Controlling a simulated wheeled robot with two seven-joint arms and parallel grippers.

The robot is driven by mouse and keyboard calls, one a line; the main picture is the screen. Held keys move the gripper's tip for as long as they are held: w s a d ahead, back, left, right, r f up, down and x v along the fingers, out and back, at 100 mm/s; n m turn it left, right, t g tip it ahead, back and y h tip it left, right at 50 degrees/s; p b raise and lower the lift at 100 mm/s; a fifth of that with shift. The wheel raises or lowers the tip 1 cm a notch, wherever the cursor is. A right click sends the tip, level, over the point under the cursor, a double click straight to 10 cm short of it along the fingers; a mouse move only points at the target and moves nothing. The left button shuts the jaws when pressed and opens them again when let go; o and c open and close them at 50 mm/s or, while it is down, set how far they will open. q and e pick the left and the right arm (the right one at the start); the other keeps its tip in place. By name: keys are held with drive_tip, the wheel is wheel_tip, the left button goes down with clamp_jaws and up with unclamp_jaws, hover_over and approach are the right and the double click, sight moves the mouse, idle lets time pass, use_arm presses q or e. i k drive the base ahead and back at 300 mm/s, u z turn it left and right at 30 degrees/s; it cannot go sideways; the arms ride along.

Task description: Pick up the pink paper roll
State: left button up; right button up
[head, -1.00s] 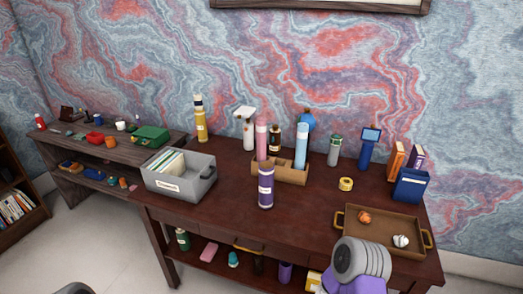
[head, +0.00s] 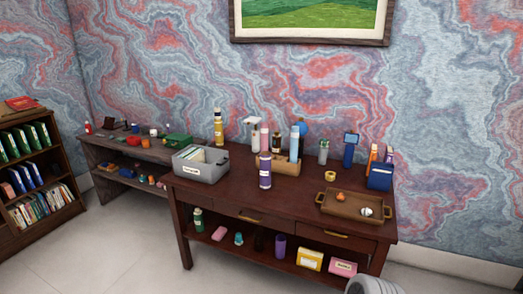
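The pink paper roll (head: 264,140) stands upright in a brown wooden holder (head: 290,168) on the dark wooden desk (head: 215,195). A light blue roll (head: 295,143) stands at the holder's right end. A dark bottle (head: 277,143) shows between the two rolls. A purple cylinder with a white label (head: 265,171) stands in front of the holder and hides its lower left part. Neither of my grippers shows; only a grey rounded part of my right arm is at the bottom right edge.
A grey file box (head: 200,169) stands left of the holder. A wooden tray (head: 333,208) with small items and a navy box (head: 380,176) are to the right. The lower shelf holds several items. A bookcase (head: 38,175) is at far left. Floor in front is open.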

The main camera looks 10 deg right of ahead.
sight(264, 126)
drive_tip(key=u, duration=0.85)
drive_tip(key=i, duration=1.3)
drive_tip(key=u, duration=0.25)
drive_tip(key=i, duration=1.3)
drive_tip(key=z, duration=0.9)
